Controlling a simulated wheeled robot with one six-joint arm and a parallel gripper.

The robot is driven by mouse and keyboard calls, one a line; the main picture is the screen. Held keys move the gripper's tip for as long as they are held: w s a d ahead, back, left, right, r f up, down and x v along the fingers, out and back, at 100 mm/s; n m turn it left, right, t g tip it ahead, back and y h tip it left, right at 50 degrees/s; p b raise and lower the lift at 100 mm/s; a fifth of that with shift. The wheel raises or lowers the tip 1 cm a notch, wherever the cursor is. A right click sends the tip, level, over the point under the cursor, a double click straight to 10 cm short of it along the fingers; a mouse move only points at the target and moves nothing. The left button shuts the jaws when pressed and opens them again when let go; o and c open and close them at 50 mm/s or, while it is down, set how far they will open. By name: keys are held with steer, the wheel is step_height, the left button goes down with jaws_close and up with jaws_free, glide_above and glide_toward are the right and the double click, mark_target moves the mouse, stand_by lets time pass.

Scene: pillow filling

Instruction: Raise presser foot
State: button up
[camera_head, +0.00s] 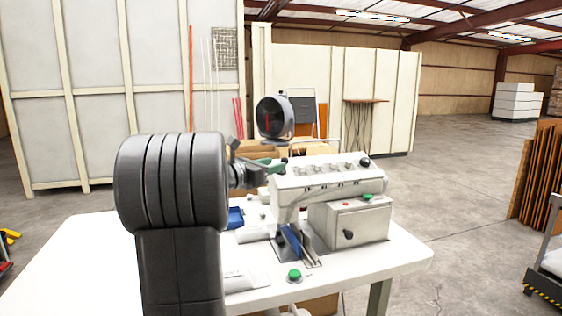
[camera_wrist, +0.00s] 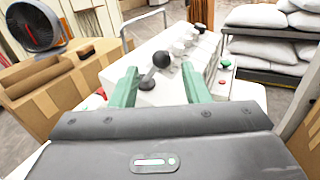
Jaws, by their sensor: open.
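The white sewing machine (camera_head: 325,178) stands on the white table (camera_head: 385,262). In the wrist view, a short lever with a black ball knob (camera_wrist: 161,59) sticks out of the machine's near end. My gripper (camera_wrist: 159,71) has its two green fingers apart, one on each side of this lever; I cannot tell whether either touches it. In the head view my gripper (camera_head: 272,165) is at the machine's left end, partly behind my dark arm. The presser foot itself cannot be made out clearly; a blue part (camera_head: 291,240) shows low under the machine head.
A grey control box (camera_head: 350,222) with a dark knob is at the machine's right. A green button (camera_head: 294,275) sits near the table's front edge. Cardboard boxes (camera_wrist: 75,85) and a fan (camera_wrist: 35,27) stand beyond. Pillows (camera_wrist: 265,48) are stacked on a shelf.

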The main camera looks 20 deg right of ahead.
steer(key=x, duration=0.5)
steer(key=shift+d, duration=0.25)
steer(key=shift+p, duration=0.3)
jaws_close()
